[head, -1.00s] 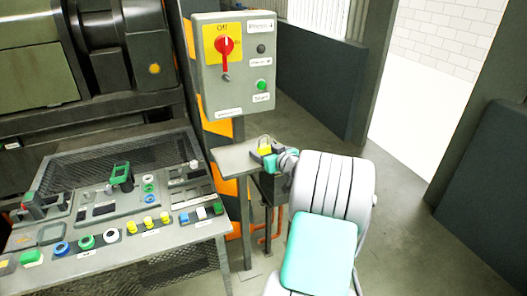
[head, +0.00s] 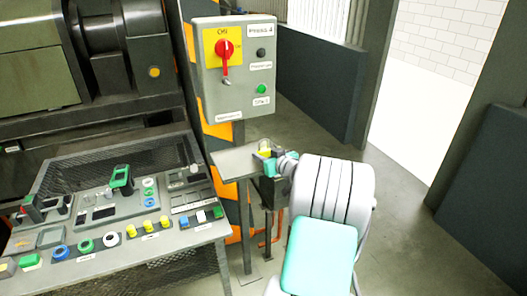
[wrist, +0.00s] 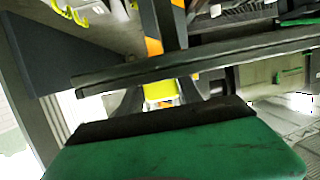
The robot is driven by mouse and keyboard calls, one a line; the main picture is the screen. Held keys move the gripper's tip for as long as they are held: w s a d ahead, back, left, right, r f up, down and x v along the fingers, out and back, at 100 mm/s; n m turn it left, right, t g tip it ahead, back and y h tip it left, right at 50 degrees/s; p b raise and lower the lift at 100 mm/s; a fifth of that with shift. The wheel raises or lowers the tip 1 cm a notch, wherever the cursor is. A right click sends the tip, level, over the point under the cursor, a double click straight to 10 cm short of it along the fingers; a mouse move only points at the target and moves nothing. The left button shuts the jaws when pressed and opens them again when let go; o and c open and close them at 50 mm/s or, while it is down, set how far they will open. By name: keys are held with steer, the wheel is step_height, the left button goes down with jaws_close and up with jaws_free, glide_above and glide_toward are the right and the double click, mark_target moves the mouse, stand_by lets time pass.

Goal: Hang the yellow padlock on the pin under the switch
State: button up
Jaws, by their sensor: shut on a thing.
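The yellow padlock (head: 264,147) is held upright in my gripper (head: 266,158), with its shackle on top. In the head view it appears over the right end of a small grey shelf; I cannot tell if it touches the shelf. In the wrist view the padlock's yellow body (wrist: 160,90) shows between the dark fingers, partly hidden. The switch (head: 224,48) is a red handle on a yellow plate on the grey box (head: 240,100). A small pin (head: 226,81) shows just under the handle, with nothing visible hanging on it.
The grey shelf (head: 232,160) stands below the box. A control desk (head: 130,240) with coloured buttons is at the lower left. Open floor (head: 415,215) lies to the right, with a dark low wall (head: 320,85) behind.

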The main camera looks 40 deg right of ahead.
mark_target(268, 148)
steer(key=shift+s+a+r+p, duration=0.15)
steer(key=shift+s+r+p, duration=0.3)
steer(key=shift+r, duration=0.4)
steer(key=shift+s+a+r+p, duration=0.1)
steer(key=shift+s+r+p, duration=0.15)
steer(key=shift+s+r, duration=0.45)
steer(key=shift+s+a+r+p, duration=0.15)
steer(key=shift+s+r+p, duration=0.2)
steer(key=shift+r, duration=0.6)
